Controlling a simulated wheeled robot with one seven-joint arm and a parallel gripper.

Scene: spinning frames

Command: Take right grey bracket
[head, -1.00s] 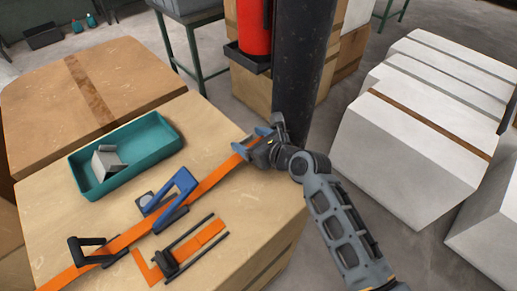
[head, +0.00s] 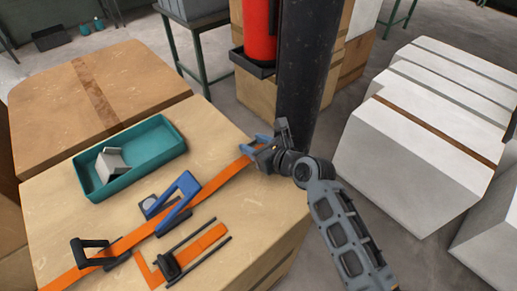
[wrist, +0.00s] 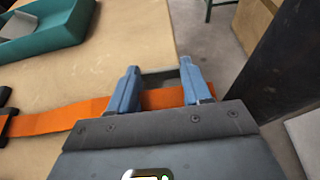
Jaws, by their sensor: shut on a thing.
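My gripper (head: 258,145) is at the right end of the orange strap (head: 232,172), near the wooden box's far right corner. In the wrist view its two blue fingers (wrist: 157,80) stand apart, with a grey piece (wrist: 157,84) between them. This looks like the right grey bracket, mostly hidden by the fingers and the gripper body. The strap (wrist: 80,114) passes just behind the gripper body there. Another grey bracket (head: 112,162) lies tilted in the teal tray (head: 160,150).
A blue clamp-like part (head: 180,195), a black handle (head: 88,250) and a black slider (head: 170,264) lie on the wooden box top (head: 215,125). A dark column (head: 305,75) stands close behind my gripper. White blocks (head: 415,150) stand at the right.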

